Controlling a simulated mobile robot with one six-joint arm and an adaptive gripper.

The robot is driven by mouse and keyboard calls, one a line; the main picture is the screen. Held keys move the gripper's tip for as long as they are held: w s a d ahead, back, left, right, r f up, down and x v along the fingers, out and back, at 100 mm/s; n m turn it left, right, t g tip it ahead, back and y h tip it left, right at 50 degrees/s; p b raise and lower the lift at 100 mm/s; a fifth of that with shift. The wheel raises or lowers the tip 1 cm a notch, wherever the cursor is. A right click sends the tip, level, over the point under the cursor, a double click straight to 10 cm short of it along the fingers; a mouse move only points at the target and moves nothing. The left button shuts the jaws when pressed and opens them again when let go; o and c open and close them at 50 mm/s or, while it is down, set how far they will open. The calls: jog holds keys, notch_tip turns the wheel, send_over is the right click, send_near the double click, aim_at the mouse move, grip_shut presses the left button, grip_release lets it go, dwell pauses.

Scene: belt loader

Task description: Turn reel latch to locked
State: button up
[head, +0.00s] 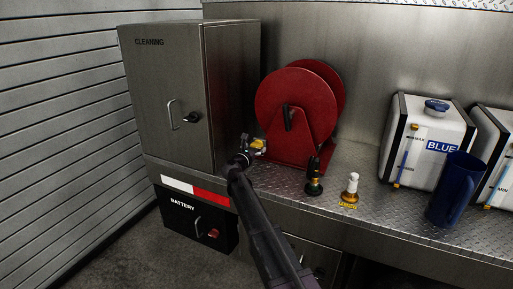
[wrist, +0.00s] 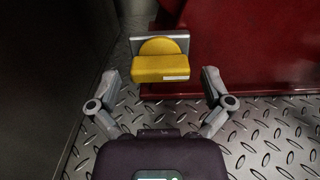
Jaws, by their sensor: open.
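The reel latch (wrist: 160,66) is a yellow handle on a grey plate at the side of the red reel stand, ahead of my gripper in the wrist view. In the head view the yellow latch (head: 258,144) shows just beyond my gripper (head: 245,151). The red hose reel (head: 290,105) stands on the metal deck. In the wrist view my gripper (wrist: 160,93) is open, with one finger to the left and one to the right of the handle, both nearer to me. No contact with the handle shows.
The grey CLEANING cabinet (head: 165,95) stands close to the left. A nozzle (head: 314,180) and a small white-topped bottle (head: 350,188) stand right of my arm. A BLUE tank (head: 425,140) and a blue jug (head: 455,190) are farther right. Tread-plate deck (wrist: 265,140) surrounds the reel stand.

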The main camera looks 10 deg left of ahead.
jog(key=shift+w+d, duration=0.2)
jog(key=shift+w, duration=0.35)
jog(key=c, duration=1)
jog(key=shift+c, duration=0.2)
